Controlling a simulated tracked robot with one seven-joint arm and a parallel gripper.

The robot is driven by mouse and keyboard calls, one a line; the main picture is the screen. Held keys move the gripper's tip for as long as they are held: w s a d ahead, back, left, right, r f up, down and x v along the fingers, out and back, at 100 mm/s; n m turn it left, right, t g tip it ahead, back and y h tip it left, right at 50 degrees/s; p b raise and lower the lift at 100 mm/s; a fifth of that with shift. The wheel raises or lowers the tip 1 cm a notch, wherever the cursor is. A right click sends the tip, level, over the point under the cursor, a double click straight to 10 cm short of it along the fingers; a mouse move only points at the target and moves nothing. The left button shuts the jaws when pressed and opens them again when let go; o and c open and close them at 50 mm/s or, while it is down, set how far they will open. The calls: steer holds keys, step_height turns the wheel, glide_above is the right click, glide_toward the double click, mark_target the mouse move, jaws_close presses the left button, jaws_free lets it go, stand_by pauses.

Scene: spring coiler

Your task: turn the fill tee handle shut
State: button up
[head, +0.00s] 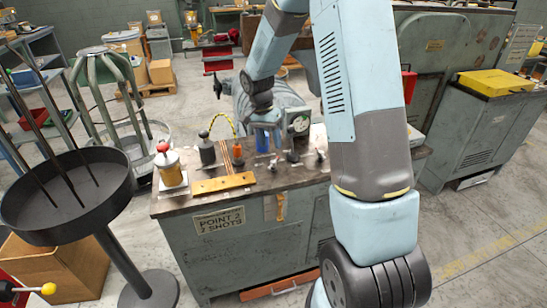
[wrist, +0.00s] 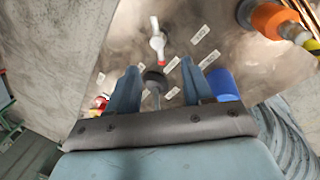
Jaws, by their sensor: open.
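My gripper (head: 265,133) is low over the workbench top (head: 283,172), pointing down, with its jaws apart. In the wrist view my gripper (wrist: 161,80) has a dark round knob on a grey stem (wrist: 153,79) between or just beyond its fingers; I cannot tell whether they touch. A white lever with a red tip (wrist: 157,43) stands just beyond the knob. Several small white labels (wrist: 200,34) lie around them, too small to read. I cannot tell for sure which fitting is the fill tee handle. In the head view my gripper and arm partly hide the fittings.
A blue cylinder (head: 262,143) is close by my gripper, and a dial gauge (head: 299,123) stands to its right. A round black tray (head: 70,195) is farther left.

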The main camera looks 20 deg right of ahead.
mark_target(273, 161)
steer(key=f, duration=0.4)
steer(key=s+d+f, duration=0.1)
steer(key=f, duration=0.1)
steer(key=shift+f, duration=0.4)
jaws_close()
